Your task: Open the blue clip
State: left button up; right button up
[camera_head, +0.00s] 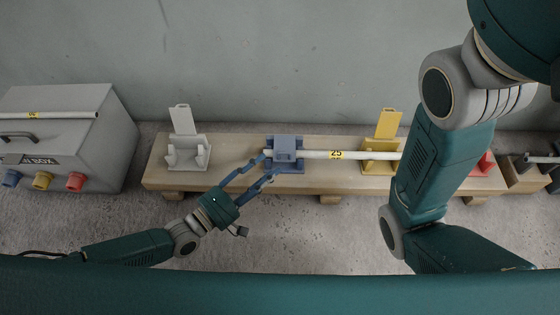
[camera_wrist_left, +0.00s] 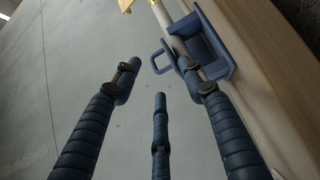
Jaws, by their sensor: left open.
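The blue clip (camera_head: 285,150) sits on the wooden beam (camera_head: 232,160), its lid folded down over a white conduit (camera_head: 313,154) labelled 25. In the left wrist view the blue clip (camera_wrist_left: 207,50) is at the upper right, with a loop handle standing out from its side. My left gripper (camera_head: 266,163) is open at the clip's near left side. In the left wrist view one finger overlaps the clip's edge; I cannot tell whether it touches. Nothing is between the fingers. My right arm crosses the right of the head view; its gripper is out of view.
A white clip (camera_head: 188,153) stands empty with its lid up. A yellow clip (camera_head: 379,163) has its lid up, with the conduit lying in it. A red clip (camera_head: 486,165) is partly behind my right arm. A grey box (camera_head: 70,125) stands at left. The wall is close behind.

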aim_at(282, 157)
pick_arm(q)
jog(key=b+x, duration=0.2)
jog(key=x, duration=0.4)
jog(key=shift+f, duration=0.1)
grip_shut()
